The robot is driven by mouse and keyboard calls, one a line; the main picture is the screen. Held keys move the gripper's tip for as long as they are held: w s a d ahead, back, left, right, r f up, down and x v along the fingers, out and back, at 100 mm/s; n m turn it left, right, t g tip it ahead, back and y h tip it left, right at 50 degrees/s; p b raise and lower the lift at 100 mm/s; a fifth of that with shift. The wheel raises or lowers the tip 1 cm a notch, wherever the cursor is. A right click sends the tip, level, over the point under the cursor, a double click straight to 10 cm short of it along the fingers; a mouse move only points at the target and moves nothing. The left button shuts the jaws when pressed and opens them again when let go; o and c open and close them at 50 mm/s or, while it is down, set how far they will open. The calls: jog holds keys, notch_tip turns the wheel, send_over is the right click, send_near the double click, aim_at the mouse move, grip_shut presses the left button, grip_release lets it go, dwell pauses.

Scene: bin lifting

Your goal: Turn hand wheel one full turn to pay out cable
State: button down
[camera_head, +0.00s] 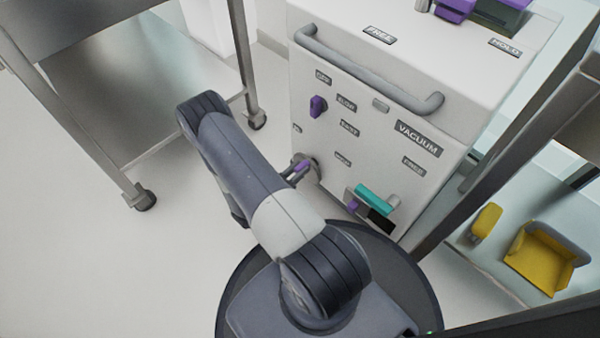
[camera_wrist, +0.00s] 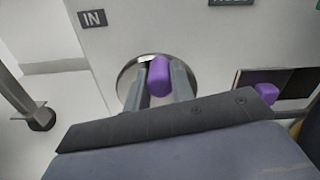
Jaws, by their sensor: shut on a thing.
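A round metal disc (camera_wrist: 128,78) with a purple grip (camera_wrist: 159,76) is on the front of the white cabinet, low and to the left. It looks like the hand wheel. In the wrist view my gripper (camera_wrist: 160,84) has one finger on each side of the purple grip and is shut on it. In the head view the disc (camera_head: 314,166) and purple grip (camera_head: 300,168) show just beyond my arm, which hides part of them. I see no cable.
The white cabinet (camera_head: 340,150) has a grey bar handle (camera_head: 370,75), a purple knob (camera_head: 318,105) and a teal handle (camera_head: 375,197). A metal cart (camera_head: 110,165) stands left. A yellow bin (camera_head: 540,258) sits right, behind a metal post. The floor at left is clear.

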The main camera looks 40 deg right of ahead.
jog(key=shift+w+n, duration=0.4)
jog(key=shift+n, duration=0.6)
jog(key=c, duration=1.2)
grip_release()
jog(key=shift+a, duration=0.15)
jog(key=a+p, duration=0.2)
jog(key=a, duration=0.8)
jog(key=shift+s+a+p, duration=0.3)
jog(key=shift+s, duration=0.1)
